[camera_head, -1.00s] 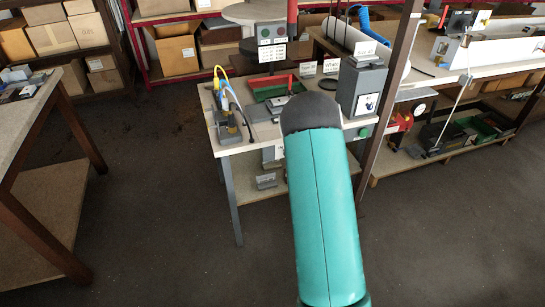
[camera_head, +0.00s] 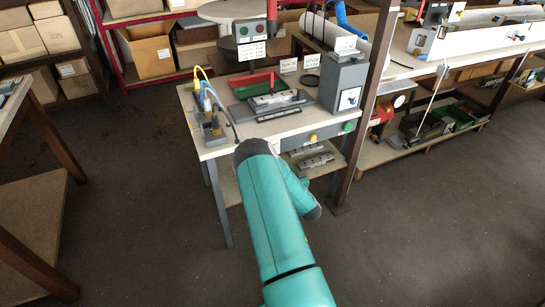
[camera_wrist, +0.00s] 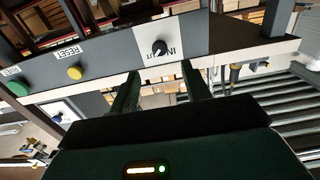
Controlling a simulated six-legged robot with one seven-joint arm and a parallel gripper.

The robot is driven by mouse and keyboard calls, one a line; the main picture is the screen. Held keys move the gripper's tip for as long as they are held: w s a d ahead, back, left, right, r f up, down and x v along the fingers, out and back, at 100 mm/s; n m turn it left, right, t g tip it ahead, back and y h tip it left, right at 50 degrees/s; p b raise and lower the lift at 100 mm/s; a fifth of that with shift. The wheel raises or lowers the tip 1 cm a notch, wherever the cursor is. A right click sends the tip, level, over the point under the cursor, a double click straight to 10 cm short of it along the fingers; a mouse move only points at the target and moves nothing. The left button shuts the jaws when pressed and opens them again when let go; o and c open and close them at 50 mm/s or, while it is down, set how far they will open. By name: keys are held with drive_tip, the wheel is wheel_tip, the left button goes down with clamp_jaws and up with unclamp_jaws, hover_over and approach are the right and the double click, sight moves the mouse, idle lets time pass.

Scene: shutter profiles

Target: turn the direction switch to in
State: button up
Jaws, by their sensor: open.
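The direction switch (camera_wrist: 160,48) is a small black knob on a white label plate with lettering that reads IN and probably OUT. It sits on a grey panel strip in the wrist view. Which way its pointer stands is too small to tell. My gripper (camera_wrist: 162,80) is open and empty. Its two fingers point toward the knob, one on each side of it in the picture, and appear short of it. In the head view my arm hides my gripper and the knob.
A yellow reset button (camera_wrist: 75,72) and a green button (camera_wrist: 18,88) sit left of the knob on the strip. In the head view the workbench (camera_head: 215,150) carries a grey box (camera_head: 342,82), a red tray (camera_head: 252,84) and cables. A dark post (camera_head: 368,120) stands at right.

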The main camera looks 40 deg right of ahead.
drive_tip(key=x, duration=0.9)
drive_tip(key=shift+w+d, duration=0.15)
drive_tip(key=shift+w, duration=0.05)
drive_tip(key=c, duration=1)
